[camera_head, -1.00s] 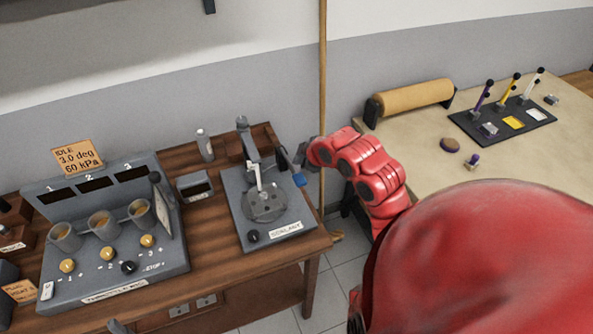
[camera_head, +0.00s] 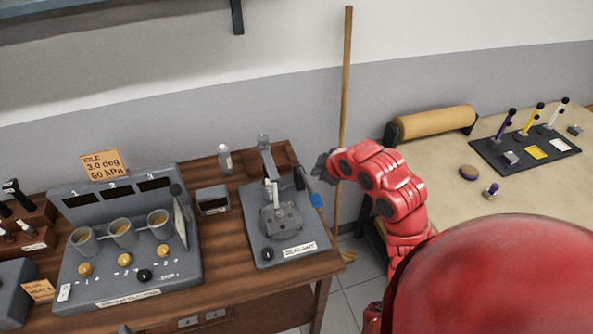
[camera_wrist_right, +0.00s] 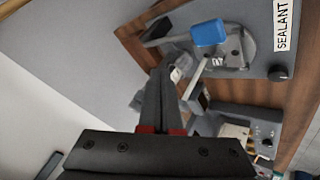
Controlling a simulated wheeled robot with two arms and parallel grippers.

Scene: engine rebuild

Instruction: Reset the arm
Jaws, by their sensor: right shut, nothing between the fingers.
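My right arm (camera_head: 385,185) is red and reaches in from the lower right, bent toward the back of the bench. My right gripper (camera_head: 321,166) is shut and empty, just beyond the right edge of the sealant station. It hangs above and apart from the blue-tipped lever (camera_head: 316,200). In the right wrist view the dark fingers (camera_wrist_right: 162,92) are together with nothing between them. The blue tip (camera_wrist_right: 208,33) and the sealant station's plate (camera_wrist_right: 262,50) show above the fingers there. My left gripper cannot be made out.
The grey sealant station (camera_head: 285,252) stands on the wooden bench (camera_head: 222,262), beside a throttle panel (camera_head: 130,275) with several cups. A wooden pole (camera_head: 345,100) stands behind my right gripper. A pale table (camera_head: 432,190) with a tan roll (camera_head: 432,123) is to the right.

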